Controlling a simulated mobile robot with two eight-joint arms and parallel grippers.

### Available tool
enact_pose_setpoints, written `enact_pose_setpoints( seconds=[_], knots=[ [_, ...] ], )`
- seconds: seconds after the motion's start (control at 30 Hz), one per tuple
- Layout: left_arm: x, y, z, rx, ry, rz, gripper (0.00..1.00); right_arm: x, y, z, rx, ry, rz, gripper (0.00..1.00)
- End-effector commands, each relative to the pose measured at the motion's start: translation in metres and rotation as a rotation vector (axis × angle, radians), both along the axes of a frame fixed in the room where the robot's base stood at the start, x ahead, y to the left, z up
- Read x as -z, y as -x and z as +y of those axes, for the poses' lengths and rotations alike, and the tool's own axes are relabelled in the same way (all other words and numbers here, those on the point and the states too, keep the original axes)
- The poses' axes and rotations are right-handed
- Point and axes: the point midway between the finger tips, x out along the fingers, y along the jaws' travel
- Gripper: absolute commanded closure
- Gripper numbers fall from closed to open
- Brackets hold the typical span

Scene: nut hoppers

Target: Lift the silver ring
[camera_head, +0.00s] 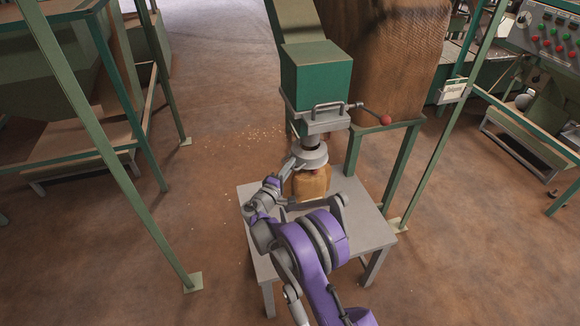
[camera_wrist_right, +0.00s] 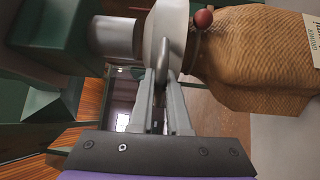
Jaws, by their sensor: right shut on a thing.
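The silver ring (camera_head: 311,157) is a pale, flared collar around the spout under the green hopper machine, just above the mouth of a tan bag. It also shows large in the right wrist view (camera_wrist_right: 166,30). My right gripper (camera_head: 292,166) reaches it from its left side. In the right wrist view, the fingers (camera_wrist_right: 160,82) are shut on a thin upright tab of the ring. The bag's mouth lies close against the ring's lower side. I cannot tell whether the ring is raised from its lowest place. My left gripper is not in view.
The tan bag (camera_head: 313,183) stands on a grey table (camera_head: 362,218) under the green hopper box (camera_head: 316,76). A lever with a red knob (camera_head: 385,120) sticks out to the right. Green posts stand on both sides. A large sack (camera_head: 395,60) stands behind.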

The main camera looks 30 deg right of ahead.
Motion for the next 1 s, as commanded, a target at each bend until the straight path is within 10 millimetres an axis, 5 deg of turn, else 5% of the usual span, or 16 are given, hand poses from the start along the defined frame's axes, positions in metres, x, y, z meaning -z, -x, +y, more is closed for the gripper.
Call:
enact_pose_setpoints(
  seconds=[0.67, 1.0],
  knots=[
    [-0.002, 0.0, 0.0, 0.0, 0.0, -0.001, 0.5, -0.004, 0.0, 0.001, -0.001, -0.001, 0.0, 1.0],
    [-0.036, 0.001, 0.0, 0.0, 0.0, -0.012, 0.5, -0.072, 0.0, 0.001, -0.001, 0.0, -0.002, 1.0]
  ],
)
